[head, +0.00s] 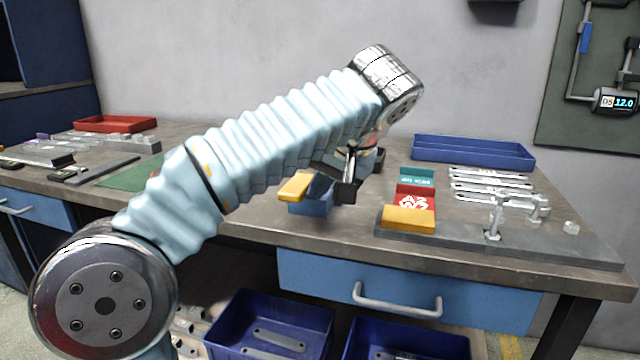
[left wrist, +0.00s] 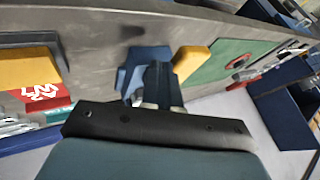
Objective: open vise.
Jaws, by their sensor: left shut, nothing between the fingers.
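A small blue vise (head: 311,207) stands at the front edge of the workbench, partly hidden behind my left arm. A yellow block (head: 296,187) sits at its left side. In the left wrist view the blue vise (left wrist: 133,76) and the yellow block (left wrist: 192,62) lie just beyond the fingertips. My left gripper (head: 346,190) is shut and empty, close to the vise; I cannot tell whether it touches it. It also shows in the left wrist view (left wrist: 158,82). The vise's handle and jaw gap cannot be made out. My right gripper is not in view.
Right of the vise, a grey plate (head: 550,247) bears a yellow block (head: 408,218) and small metal fittings. A red box (head: 415,197), flat brackets (head: 490,185) and a blue tray (head: 475,152) lie behind. A green mat (head: 131,177) and red tray (head: 115,123) are left. Blue bins (head: 270,325) stand below.

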